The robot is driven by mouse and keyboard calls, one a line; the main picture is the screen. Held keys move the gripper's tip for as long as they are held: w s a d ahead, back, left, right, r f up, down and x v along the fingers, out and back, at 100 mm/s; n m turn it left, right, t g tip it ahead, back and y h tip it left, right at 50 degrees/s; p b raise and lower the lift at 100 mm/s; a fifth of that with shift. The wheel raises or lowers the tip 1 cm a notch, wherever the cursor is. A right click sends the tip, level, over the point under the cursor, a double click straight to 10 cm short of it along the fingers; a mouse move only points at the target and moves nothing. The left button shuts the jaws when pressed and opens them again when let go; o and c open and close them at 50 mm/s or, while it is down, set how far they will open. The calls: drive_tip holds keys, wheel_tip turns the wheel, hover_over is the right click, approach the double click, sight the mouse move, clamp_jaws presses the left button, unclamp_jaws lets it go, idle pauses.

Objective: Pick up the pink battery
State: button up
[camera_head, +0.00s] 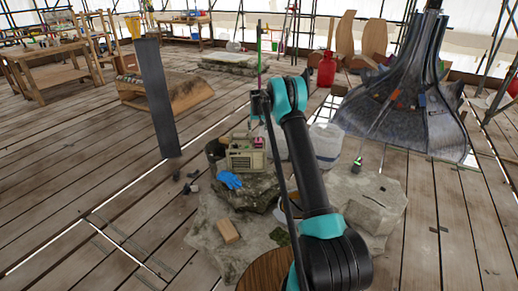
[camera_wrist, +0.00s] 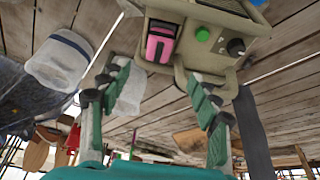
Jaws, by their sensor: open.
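The pink battery (camera_wrist: 160,43) sits in a dark slot on the front of a beige device (camera_wrist: 180,75), beside a green button and a black knob. In the head view the beige device (camera_head: 245,155) stands on a pale stone block, and the battery (camera_head: 258,142) is a small pink patch on it. My gripper (camera_wrist: 160,80) is open, with its two green fingers apart and nothing between them. In the wrist view the battery lies above the gap between the fingertips, apart from them. In the head view I cannot clearly make out the fingers.
A blue glove (camera_head: 230,180) lies in front of the device. A dark bucket (camera_head: 215,151) stands to its left, and a translucent jug (camera_head: 326,144) to its right. A brown block (camera_head: 228,231) lies on the stone. A tall dark plank (camera_head: 158,98) stands further left.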

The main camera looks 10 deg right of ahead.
sight(258, 139)
drive_tip(key=x, duration=1.1)
drive_tip(key=shift+w+d+f, duration=0.15)
drive_tip(key=shift+f, duration=0.2)
drive_tip(key=shift+c, duration=0.2)
clamp_jaws()
